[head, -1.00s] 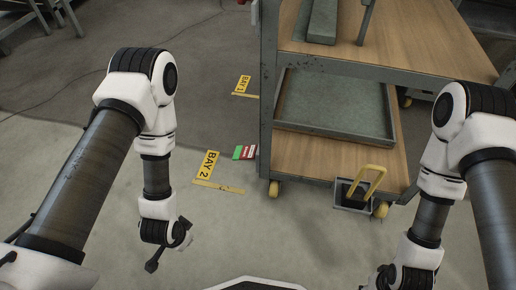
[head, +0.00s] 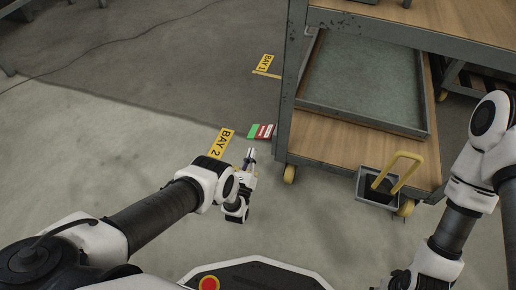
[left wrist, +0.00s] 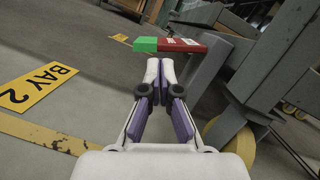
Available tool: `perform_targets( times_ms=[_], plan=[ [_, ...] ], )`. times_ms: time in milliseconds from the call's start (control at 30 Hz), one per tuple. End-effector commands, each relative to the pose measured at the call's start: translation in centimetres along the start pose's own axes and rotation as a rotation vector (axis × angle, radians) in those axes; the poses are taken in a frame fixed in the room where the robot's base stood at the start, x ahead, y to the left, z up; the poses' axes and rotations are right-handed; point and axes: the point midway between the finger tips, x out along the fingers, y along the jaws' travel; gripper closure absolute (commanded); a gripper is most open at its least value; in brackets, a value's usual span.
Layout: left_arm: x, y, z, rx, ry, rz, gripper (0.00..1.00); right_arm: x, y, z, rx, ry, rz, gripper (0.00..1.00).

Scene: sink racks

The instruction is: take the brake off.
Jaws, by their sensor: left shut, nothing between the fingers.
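A two-part pedal (head: 262,131), green at its left and red with white labels at its right, sticks out low from the cart's left front corner. It also shows ahead in the left wrist view (left wrist: 170,45). My left gripper (head: 251,154) is shut and empty, just in front of the pedal. In the left wrist view its fingertips (left wrist: 160,66) point at the pedal, below it in the picture; whether they touch cannot be told.
The grey cart (head: 290,110) has wooden shelves, a tray (head: 418,130) and yellow casters (head: 290,174). A yellow loop handle (head: 402,166) rises from a grey box (head: 370,192) at its front. Floor labels BAY 2 (head: 221,143) and BAY 1 (head: 265,63) lie left; open floor surrounds them.

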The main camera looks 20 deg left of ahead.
Motion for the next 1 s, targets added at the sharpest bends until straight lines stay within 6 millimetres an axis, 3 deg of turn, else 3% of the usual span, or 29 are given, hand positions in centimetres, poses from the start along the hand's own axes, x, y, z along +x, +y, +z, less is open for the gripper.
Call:
perform_targets(
  times_ms=[33,67,167,700,1000],
  plan=[
    [-1.8,0.4,-1.8,0.003,0.005,0.002,1.00,0.8,0.0,0.0,0.000,0.001,0.000,0.60],
    [-2.4,0.4,-2.2,0.004,0.007,0.003,1.00,0.8,0.0,-0.1,0.001,0.001,0.000,0.60],
    [-2.7,0.5,-2.5,0.005,0.009,0.004,1.00,0.9,0.0,-0.1,0.001,0.002,0.000,0.60],
    [6.2,0.7,-2.8,0.005,0.012,0.005,1.00,5.1,0.1,-0.8,-0.004,0.021,0.003,0.60],
    [7.1,0.5,-2.5,0.004,0.014,0.006,1.00,5.2,0.1,-0.9,-0.007,0.026,0.003,0.60]
  ],
)
